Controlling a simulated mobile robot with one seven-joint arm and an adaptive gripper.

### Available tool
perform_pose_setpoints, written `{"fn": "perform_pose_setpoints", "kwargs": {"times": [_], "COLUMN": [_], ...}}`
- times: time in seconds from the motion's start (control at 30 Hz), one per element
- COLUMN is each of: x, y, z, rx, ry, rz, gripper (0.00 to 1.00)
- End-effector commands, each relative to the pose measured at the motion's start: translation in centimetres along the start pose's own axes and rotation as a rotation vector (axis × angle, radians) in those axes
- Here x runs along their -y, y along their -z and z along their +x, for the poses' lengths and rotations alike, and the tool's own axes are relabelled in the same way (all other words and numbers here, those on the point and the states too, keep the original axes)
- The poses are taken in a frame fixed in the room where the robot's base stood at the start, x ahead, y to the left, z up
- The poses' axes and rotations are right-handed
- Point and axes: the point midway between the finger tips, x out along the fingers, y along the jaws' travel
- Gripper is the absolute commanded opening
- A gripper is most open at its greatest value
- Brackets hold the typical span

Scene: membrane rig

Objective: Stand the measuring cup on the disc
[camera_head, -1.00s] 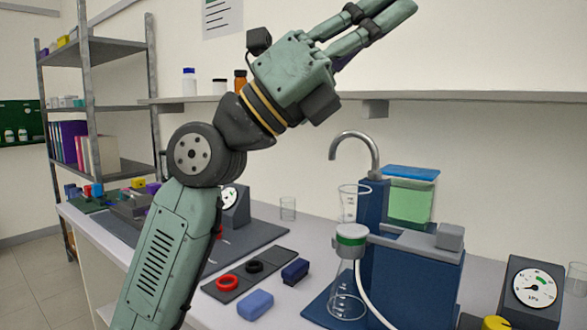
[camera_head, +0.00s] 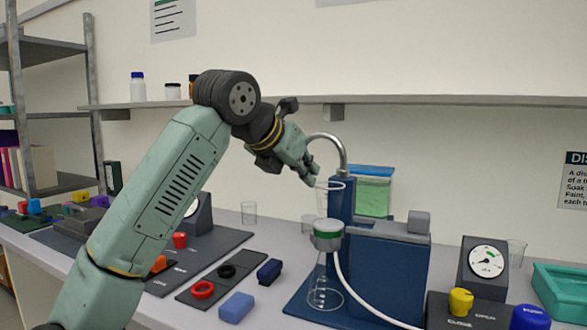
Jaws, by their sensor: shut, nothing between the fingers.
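The clear measuring cup (camera_head: 329,201) is upright on top of the green and white filter holder (camera_head: 327,242), below the curved metal spout. A disc cannot be told apart here; the holder's top under the cup is partly hidden by the cup's base. My gripper (camera_head: 313,179) is shut and empty, pointing down to the right. Its fingertips are beside the cup's upper left rim in the picture; whether they touch it cannot be told.
A clear flask (camera_head: 324,291) is under the holder on the blue rig (camera_head: 390,272). A white hose curves off to the right. A pressure gauge (camera_head: 486,262) and knobs stand right. Clear glasses (camera_head: 249,212) stand behind. Red and black rings lie on a dark strip (camera_head: 225,285).

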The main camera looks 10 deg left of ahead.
Motion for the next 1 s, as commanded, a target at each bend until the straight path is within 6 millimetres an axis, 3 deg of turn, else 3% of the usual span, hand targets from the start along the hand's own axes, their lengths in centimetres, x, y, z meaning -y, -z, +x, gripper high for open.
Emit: {"fn": "perform_pose_setpoints", "kwargs": {"times": [0.03,0.3,0.5,1.0], "x": [0.1,0.1,0.0,-0.1], "y": [-1.0,-3.5,-1.9,-1.2], "z": [0.8,4.8,5.5,5.2], "rx": [0.000,0.001,0.001,-0.002], "ry": [0.005,0.003,0.000,0.000], "rz": [0.000,0.000,0.000,-0.001], "gripper": [0.00,0.00,0.00,0.00]}}
